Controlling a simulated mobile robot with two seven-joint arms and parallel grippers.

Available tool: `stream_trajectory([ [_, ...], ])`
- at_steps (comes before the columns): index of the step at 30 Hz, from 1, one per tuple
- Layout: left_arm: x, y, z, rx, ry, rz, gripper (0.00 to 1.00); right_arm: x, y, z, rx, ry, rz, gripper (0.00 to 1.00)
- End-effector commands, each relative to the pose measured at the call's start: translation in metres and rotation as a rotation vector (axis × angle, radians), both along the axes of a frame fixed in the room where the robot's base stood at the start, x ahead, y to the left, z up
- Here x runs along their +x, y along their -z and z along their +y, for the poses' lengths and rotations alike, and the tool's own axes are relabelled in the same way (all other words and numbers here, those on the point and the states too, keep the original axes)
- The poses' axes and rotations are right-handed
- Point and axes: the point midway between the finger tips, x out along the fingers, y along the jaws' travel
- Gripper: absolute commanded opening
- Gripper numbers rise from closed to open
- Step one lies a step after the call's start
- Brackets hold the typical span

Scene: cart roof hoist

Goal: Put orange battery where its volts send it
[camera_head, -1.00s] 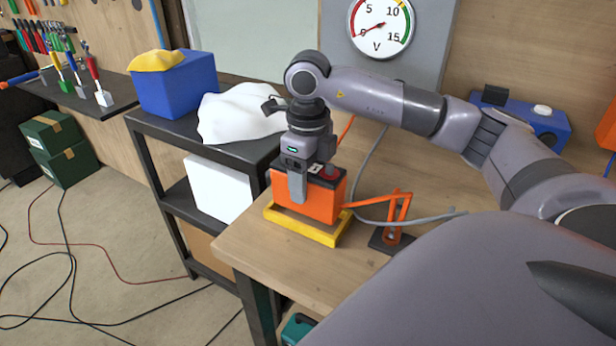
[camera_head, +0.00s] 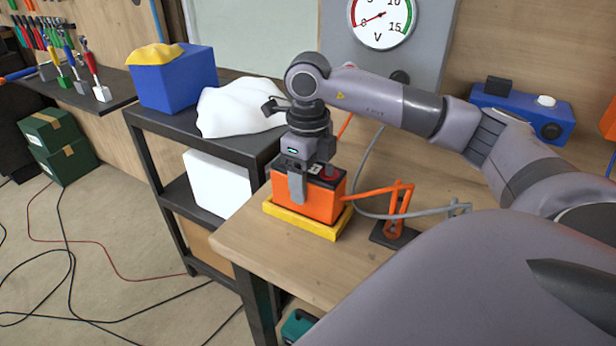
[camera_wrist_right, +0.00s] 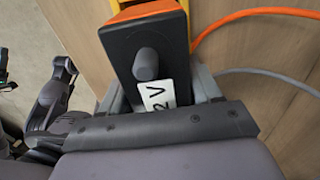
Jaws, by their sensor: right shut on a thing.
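The orange battery (camera_head: 325,206) has a black top with a red post and a white label. In the wrist view its black top (camera_wrist_right: 122,62) and a label (camera_wrist_right: 158,96) partly cut off, reading "2 V", show. My right gripper (camera_head: 297,188) is shut on the battery from above. The battery is upright in or just over the yellow tray (camera_head: 322,232); I cannot tell whether it rests fully. The round volt gauge (camera_head: 381,18) has its needle near 0. My left gripper is not in view.
An orange clamp on a stand (camera_head: 394,226) and a grey cable (camera_head: 430,212) lie right of the tray. A blue device (camera_head: 525,110) stands at the back right. A black shelf (camera_head: 250,150) with a white cloth (camera_head: 235,110) and a blue box (camera_head: 175,85) stands left.

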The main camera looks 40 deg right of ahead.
Motion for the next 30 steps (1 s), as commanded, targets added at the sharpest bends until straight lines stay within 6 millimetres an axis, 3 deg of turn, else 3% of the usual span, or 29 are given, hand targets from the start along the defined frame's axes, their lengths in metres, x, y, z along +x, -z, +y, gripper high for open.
stream_trajectory([
  [26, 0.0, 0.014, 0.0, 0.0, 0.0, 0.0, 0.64, 0.001, 0.017, 0.0, 0.002, 0.0, -0.007, 0.0],
  [27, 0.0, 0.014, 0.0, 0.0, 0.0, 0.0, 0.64, 0.001, 0.016, 0.0, 0.001, 0.0, -0.007, 0.69],
  [29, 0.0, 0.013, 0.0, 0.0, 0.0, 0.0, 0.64, 0.001, 0.016, 0.0, 0.002, 0.0, -0.006, 0.89],
  [30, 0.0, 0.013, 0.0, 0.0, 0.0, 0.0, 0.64, 0.001, 0.016, 0.0, 0.002, 0.0, -0.006, 0.93],
])
